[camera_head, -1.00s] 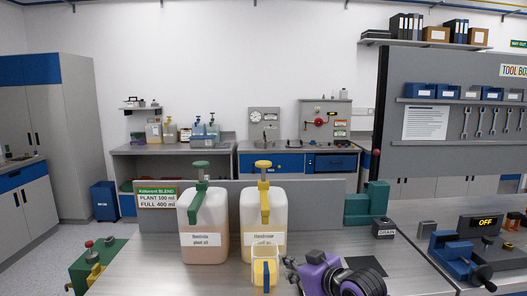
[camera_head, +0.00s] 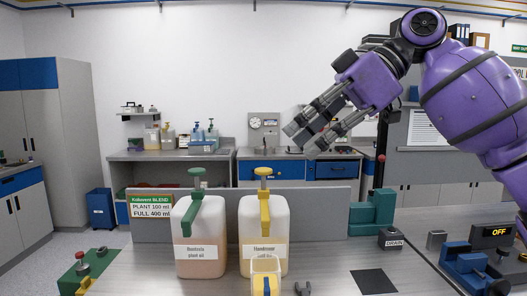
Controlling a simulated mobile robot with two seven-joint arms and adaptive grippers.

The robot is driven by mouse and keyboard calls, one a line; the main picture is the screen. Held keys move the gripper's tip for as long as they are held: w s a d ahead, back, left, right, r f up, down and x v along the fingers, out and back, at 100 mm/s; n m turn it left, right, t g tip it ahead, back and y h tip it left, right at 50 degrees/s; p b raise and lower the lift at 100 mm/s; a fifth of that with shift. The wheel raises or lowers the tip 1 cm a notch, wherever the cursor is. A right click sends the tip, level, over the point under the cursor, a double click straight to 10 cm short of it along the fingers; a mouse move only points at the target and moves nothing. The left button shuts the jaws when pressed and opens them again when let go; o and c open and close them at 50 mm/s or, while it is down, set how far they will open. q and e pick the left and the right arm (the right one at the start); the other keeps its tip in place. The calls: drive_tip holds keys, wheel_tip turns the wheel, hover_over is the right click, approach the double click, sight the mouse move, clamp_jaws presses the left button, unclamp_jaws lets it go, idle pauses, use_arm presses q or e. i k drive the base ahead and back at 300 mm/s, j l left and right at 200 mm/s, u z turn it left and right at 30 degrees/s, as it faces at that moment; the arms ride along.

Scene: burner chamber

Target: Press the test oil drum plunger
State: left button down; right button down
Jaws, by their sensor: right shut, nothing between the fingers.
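Two drums stand side by side on the bench. The right drum (camera_head: 250,228) holds pale yellow oil and has a yellow pump plunger (camera_head: 263,172) that stands up; its label is too blurred to read surely. The left drum (camera_head: 186,225), labelled plant oil, holds pinkish oil and has a green plunger (camera_head: 197,172), also up. A clear jug (camera_head: 266,263) with a yellow handle stands in front of the right drum, under its spout. My right gripper (camera_head: 301,140) is shut and empty, raised above and to the right of the yellow plunger, apart from it. My left gripper is not in view.
A low grey panel (camera_head: 318,199) stands behind the drums, with a blend sign (camera_head: 151,206) at its left. A teal block (camera_head: 372,212), a drain (camera_head: 391,238) and a black square (camera_head: 373,281) lie to the right. A blue vise (camera_head: 466,263) stands farther right.

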sight(262, 172)
drive_tip(key=i, duration=1.3)
